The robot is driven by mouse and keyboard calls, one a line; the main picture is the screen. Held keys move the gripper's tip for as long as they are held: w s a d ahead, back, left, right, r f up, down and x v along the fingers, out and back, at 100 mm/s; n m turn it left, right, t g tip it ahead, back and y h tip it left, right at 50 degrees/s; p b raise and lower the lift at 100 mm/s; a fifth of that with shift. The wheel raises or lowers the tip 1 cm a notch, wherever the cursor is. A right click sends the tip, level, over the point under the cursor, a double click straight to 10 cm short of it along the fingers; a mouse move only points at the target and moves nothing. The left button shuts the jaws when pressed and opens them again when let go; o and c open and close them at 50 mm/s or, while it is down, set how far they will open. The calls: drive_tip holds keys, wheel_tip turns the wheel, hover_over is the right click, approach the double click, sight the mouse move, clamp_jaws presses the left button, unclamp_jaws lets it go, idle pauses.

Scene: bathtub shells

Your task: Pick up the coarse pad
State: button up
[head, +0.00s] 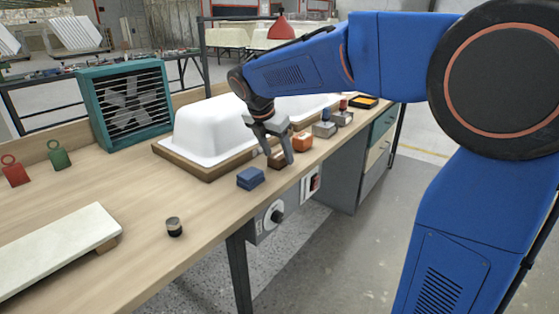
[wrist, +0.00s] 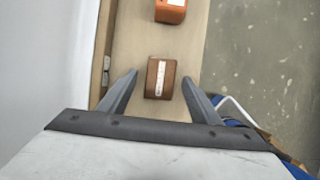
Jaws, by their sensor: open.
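A brown block-shaped pad (wrist: 160,78) with a pale label strip lies on the bench in the wrist view. It also shows in the head view (head: 275,163), partly hidden by my gripper. My gripper (head: 282,160) is open over it, with one finger on each side of the pad in the wrist view and gaps between. An orange pad (head: 302,141) lies just beyond, and shows at the top of the wrist view (wrist: 171,10). A blue pad (head: 250,178) lies nearer. I cannot read which is marked coarse.
A white tub shell (head: 208,128) on a wooden base stands close to the left of my gripper. Small grey tools (head: 324,129) stand beyond the orange pad. The bench's front edge is close on the right. A small dark-and-pale cylinder (head: 174,227) stands on the nearer bench.

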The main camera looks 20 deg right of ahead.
sight(278, 155)
drive_tip(key=shift+w+d+f, duration=0.15)
drive_tip(key=shift+f, duration=0.45)
drive_tip(key=c, duration=1.1)
drive_tip(key=shift+c, duration=0.2)
wheel_tip(278, 155, up, 10)
drive_tip(key=o, duration=0.5)
drive_tip(key=c, duration=0.4)
